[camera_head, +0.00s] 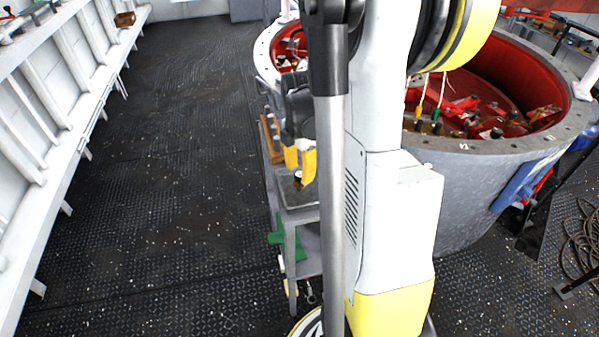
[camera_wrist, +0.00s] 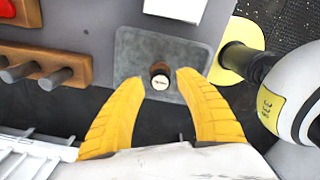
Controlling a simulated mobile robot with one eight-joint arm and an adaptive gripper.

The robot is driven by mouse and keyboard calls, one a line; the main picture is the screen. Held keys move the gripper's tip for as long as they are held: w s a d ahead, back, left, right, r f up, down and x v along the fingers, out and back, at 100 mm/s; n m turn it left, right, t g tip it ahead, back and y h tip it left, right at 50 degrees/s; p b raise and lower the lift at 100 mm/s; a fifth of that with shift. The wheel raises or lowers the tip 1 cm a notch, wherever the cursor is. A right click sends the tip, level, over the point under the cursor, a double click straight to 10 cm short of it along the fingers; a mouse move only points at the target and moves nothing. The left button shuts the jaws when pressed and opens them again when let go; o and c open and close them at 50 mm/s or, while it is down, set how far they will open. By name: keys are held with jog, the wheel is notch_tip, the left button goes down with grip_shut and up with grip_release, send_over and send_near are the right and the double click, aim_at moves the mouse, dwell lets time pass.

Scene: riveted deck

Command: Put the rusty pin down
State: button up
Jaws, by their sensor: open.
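The rusty pin (camera_wrist: 160,76) shows in the wrist view as a small upright piece with a pale round end and a rusty brown side. It appears to stand on a dark grey square pad (camera_wrist: 195,60). My gripper (camera_wrist: 158,84) has its two yellow fingers spread, one on each side of the pin, with a visible gap on both sides. In the head view, my gripper (camera_head: 300,172) is over the grey cart, partly hidden by my arm. A small brown and pale piece, likely the pin (camera_head: 298,183), shows just below the fingertips.
A wooden rack with dark pegs (camera_wrist: 40,65) lies left of the pad in the wrist view. A white block (camera_wrist: 175,8) sits beyond it. In the head view, a large grey round housing (camera_head: 465,190) stands at right, and open deck (camera_head: 170,180) lies at left.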

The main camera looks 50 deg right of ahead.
aim_at(300, 174)
notch_tip(300, 174, up, 11)
jog(key=p, duration=0.4)
jog(key=s+a+r+m+t, duration=0.1)
jog(key=a+r+m+t, duration=0.1)
jog(key=a+m, duration=0.3)
jog(key=s+a+r+m+t, duration=0.2)
jog(key=a+m, duration=0.3)
jog(key=a, duration=0.7)
jog(key=s+a+r+m+t, duration=0.2)
jog(key=a+r+m+t, duration=0.1)
jog(key=a+m, duration=0.3)
jog(key=shift+s+a, duration=0.25)
jog(key=shift+a, duration=1)
jog(key=shift+d, duration=0.1)
